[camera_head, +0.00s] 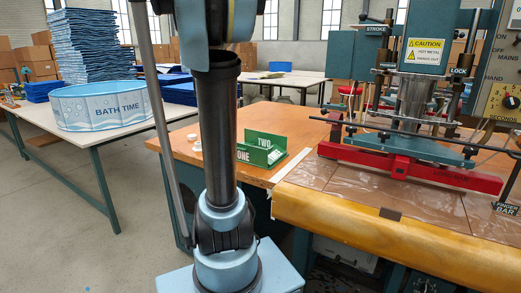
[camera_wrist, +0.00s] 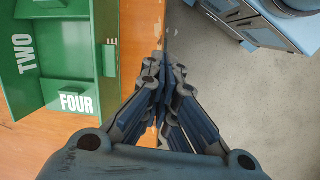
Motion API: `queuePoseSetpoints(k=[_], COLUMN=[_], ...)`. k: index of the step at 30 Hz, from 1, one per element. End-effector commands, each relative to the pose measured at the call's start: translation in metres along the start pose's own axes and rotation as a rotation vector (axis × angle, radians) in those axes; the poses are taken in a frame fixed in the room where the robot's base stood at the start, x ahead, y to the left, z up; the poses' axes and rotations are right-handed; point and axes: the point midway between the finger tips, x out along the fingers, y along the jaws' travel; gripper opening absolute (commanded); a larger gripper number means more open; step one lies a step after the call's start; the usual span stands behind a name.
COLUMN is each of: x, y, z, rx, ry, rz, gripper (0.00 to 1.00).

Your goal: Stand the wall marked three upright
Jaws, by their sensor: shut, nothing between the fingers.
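A green box with marked walls stands on the orange tabletop. In the head view, the wall marked TWO (camera_head: 264,140) rises at the back and ONE (camera_head: 244,156) shows at the front left. In the wrist view, TWO (camera_wrist: 24,78) is at the left and FOUR (camera_wrist: 92,103) at the bottom. At the box's right side is a narrow green strip (camera_wrist: 109,68) with part of a white letter, perhaps the wall marked three; its tilt is unclear. My gripper (camera_wrist: 164,62) is shut and empty, right of the box over the table edge, apart from it.
A machine with a red base bar (camera_head: 410,171) stands right of the box. White round pieces (camera_head: 195,142) lie left of it. A blue BATH TIME tub (camera_head: 100,107) sits on another table. In the wrist view, open floor (camera_wrist: 245,100) lies right of the table edge.

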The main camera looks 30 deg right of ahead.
Motion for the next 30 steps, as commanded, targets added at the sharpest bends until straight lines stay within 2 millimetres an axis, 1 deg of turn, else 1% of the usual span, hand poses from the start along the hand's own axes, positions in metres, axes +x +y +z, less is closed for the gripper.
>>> queuePoseSetpoints(k=[1, 7, 12, 15, 18, 21, 24, 28, 30], x=[-0.002, -0.006, -0.001, 0.003, 0.008, 0.011, 0.014, 0.02, 0.026], y=[0.015, 0.07, 0.117, 0.142, 0.161, 0.174, 0.18, 0.183, 0.183], z=[-0.006, -0.023, -0.035, -0.041, -0.044, -0.046, -0.048, -0.046, -0.045], rx=[-0.011, -0.079, -0.134, -0.162, -0.186, -0.201, -0.21, -0.214, -0.214], ry=[-0.021, -0.107, -0.178, -0.213, -0.242, -0.261, -0.272, -0.276, -0.276], rz=[-0.001, -0.015, -0.036, -0.052, -0.066, -0.078, -0.084, -0.087, -0.087], gripper=[0.0, 0.0, 0.0, 0.0, 0.0, 0.0, 0.0, 0.0, 0.0])
